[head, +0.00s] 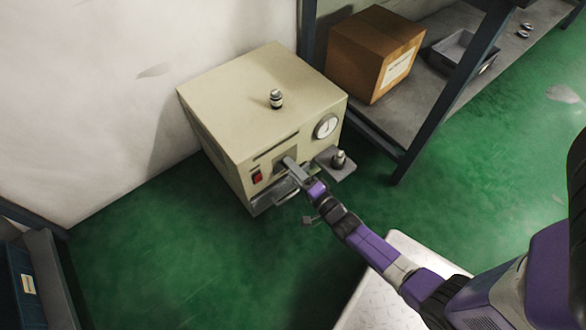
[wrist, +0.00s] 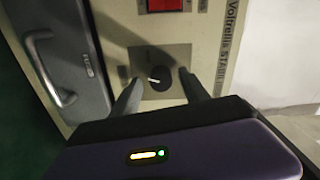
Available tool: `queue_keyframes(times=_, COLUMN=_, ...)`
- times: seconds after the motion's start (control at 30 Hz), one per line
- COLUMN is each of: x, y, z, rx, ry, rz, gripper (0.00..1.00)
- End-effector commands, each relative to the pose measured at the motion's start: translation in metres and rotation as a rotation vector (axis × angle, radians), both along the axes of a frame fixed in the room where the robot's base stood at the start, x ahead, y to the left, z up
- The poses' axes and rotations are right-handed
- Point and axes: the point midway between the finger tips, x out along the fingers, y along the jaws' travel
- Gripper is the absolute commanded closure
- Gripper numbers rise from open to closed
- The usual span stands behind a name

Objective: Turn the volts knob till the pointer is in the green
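The volts knob (wrist: 158,81) is a round black dial with a white mark, on a grey plate on the front of a beige machine (head: 262,105). In the wrist view my gripper (wrist: 162,84) has its two fingers apart, one on each side of the knob, with gaps showing between them and it. In the head view my gripper (head: 291,166) is at the machine's front and hides the knob. The round white gauge (head: 326,126) is on the machine's upper right front. Its pointer and any green band are too small to read.
A red switch (head: 257,177) is left of the knob. A handled drawer (head: 272,193) is below. A small shelf (head: 337,170) holding a metal part sticks out at the right. A cardboard box (head: 374,55) is on the rack behind.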

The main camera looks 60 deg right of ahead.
Motion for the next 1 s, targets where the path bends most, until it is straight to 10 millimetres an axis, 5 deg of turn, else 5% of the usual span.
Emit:
queue_keyframes(times=0.27, x=-0.008, y=0.002, z=0.001, rx=-0.001, ry=0.001, rz=0.001, gripper=0.47)
queue_keyframes(times=0.7, x=-0.068, y=0.020, z=0.001, rx=-0.001, ry=0.000, rz=0.001, gripper=0.47)
queue_keyframes(times=1.0, x=-0.075, y=0.022, z=0.000, rx=0.000, ry=0.000, rz=0.000, gripper=0.47)
